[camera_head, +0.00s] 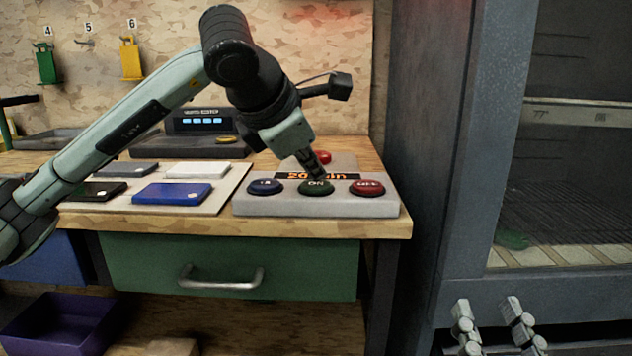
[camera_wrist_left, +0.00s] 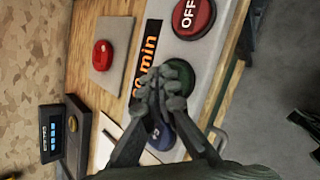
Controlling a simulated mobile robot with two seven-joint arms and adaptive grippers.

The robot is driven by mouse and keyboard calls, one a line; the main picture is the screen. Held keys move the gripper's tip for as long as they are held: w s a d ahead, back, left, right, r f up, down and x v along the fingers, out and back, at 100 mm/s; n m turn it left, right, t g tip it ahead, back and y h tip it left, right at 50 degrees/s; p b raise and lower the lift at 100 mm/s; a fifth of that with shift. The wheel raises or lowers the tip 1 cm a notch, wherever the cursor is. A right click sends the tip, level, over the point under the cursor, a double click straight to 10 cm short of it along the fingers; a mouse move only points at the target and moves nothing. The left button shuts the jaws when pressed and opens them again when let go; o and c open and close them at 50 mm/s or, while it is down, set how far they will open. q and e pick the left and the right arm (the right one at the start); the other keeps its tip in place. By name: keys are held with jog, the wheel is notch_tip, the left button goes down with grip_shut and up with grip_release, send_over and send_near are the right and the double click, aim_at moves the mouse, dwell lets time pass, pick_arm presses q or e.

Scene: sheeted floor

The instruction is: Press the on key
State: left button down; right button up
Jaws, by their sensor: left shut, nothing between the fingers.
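The green ON key (camera_head: 316,188) is the middle one of three round keys on a grey panel (camera_head: 300,207) at the bench's front right. My left gripper (camera_head: 319,172) is shut and empty, pointing down with its fingertips at the key's upper edge. In the left wrist view the closed fingertips (camera_wrist_left: 166,84) cover part of the green key (camera_wrist_left: 183,74). Whether they touch it I cannot tell. My right gripper (camera_head: 492,328) is low at the right, open, its two fingers apart.
A blue key (camera_head: 265,186) and a red OFF key (camera_head: 367,188) flank the green one. A separate red button (camera_head: 322,157) stands behind. Flat coloured pieces, including a blue one (camera_head: 172,194), lie left. A grey cabinet (camera_head: 455,130) stands right of the bench.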

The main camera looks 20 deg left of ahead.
aim_at(315, 186)
pick_arm(q)
jog(key=shift+r, duration=0.45)
jog(key=shift+r, duration=0.1)
jog(key=shift+r+p, duration=1.65)
jog(key=shift+r, duration=0.8)
jog(key=shift+d, duration=0.1)
